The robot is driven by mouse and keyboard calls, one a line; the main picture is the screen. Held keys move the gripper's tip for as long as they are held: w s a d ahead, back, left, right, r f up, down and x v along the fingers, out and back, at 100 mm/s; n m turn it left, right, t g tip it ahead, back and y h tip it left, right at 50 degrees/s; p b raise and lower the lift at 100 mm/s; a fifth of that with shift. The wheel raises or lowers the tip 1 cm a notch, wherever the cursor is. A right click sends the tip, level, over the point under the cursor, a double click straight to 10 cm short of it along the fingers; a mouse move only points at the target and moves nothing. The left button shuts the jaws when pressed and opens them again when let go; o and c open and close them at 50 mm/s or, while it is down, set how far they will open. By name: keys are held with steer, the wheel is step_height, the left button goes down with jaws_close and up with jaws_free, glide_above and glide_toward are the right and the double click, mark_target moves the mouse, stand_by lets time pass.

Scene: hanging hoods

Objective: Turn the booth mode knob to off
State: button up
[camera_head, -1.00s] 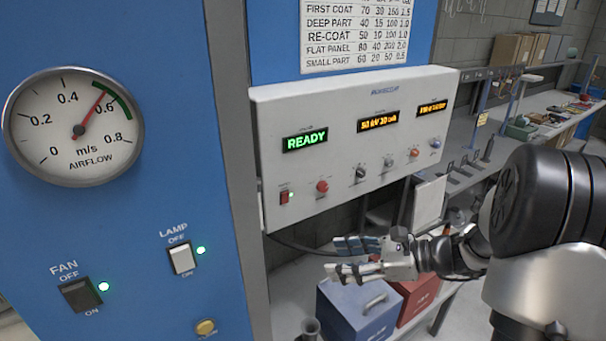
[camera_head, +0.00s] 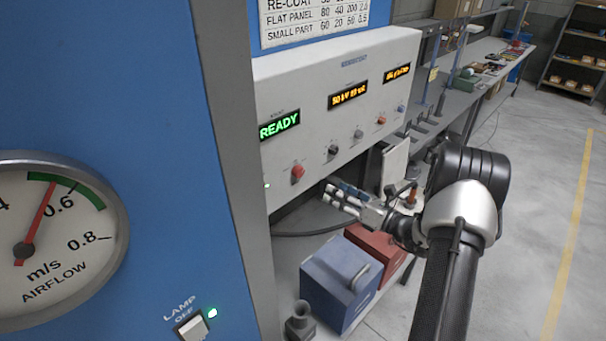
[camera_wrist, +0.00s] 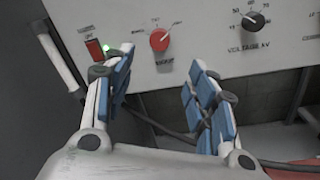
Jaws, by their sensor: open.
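A red knob (camera_head: 298,172) sits low on the left part of the pale control panel (camera_head: 300,78), under the green READY display (camera_head: 279,125). In the wrist view the red knob (camera_wrist: 160,39) shows ahead, with a pale mark on it toward the upper right. Small position labels stand around it and a blurred word below it; I cannot read them surely. My gripper (camera_head: 338,197) is below and in front of the panel, apart from the knob. In the wrist view my gripper (camera_wrist: 158,68) is open and empty, its blue-padded fingers either side of and below the knob.
A black voltage knob (camera_wrist: 252,22) is right of the red knob. A red rocker switch (camera_wrist: 95,49) is to its left. Below the panel stand a blue box (camera_head: 335,290) and a red box (camera_head: 375,250). A grey pillar (camera_head: 247,180) borders the panel's left.

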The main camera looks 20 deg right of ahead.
mark_target(301, 173)
steer(key=x, duration=1.3)
steer(key=shift+w+p, duration=0.1)
steer(key=shift+p, duration=0.25)
steer(key=shift+c, duration=0.3)
steer(key=c, duration=1)
